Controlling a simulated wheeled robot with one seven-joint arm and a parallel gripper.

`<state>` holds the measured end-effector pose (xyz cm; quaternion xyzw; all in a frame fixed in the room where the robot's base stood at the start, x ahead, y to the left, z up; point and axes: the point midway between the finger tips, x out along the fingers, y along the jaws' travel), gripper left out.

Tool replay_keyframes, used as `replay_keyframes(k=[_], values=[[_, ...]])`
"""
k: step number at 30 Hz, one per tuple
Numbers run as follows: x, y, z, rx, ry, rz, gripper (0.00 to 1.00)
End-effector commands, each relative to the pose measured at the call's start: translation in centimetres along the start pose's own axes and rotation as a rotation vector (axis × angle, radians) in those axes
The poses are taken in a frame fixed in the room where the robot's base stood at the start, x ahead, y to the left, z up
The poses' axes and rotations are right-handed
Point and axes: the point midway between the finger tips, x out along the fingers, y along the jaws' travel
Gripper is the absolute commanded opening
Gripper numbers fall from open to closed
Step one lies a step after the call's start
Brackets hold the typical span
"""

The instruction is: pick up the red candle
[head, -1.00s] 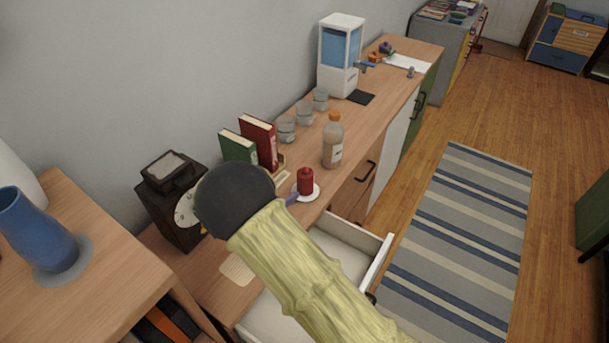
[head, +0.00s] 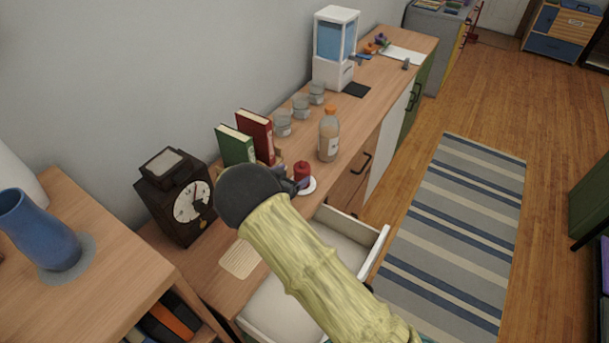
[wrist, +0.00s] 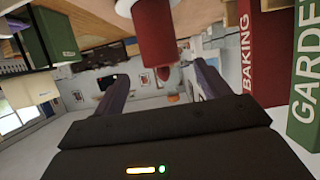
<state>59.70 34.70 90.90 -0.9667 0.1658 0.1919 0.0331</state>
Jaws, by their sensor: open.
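The red candle (head: 302,171) stands upright on a small white saucer (head: 309,187) near the front edge of the wooden counter. In the wrist view the candle (wrist: 156,36) appears upside down at the top, with its saucer (wrist: 126,6) above it. My gripper (wrist: 160,80) is open, and the candle shows in the gap between its two purple fingers. I cannot tell whether either finger touches it. In the head view my gripper (head: 298,185) is beside the candle, largely hidden behind my dark wrist.
A red book (head: 256,137) and a green book (head: 235,147) stand behind the candle. A bottle (head: 329,140) stands to its right, with several glasses behind. A clock (head: 186,202) is at left. An open drawer (head: 372,245) juts out below the counter.

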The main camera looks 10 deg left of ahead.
Motion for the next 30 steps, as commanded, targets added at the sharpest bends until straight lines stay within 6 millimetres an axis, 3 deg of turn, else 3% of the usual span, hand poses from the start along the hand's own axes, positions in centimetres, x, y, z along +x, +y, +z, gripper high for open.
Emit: replay_keyframes(k=[6, 20, 30], values=[[2.8, 0.0, -0.1, -0.001, 0.0, 0.0, 0.75], [3.5, -0.1, 0.0, -0.003, 0.001, -0.002, 0.75], [7.6, -0.2, 0.1, -0.002, 0.001, -0.003, 0.75]])
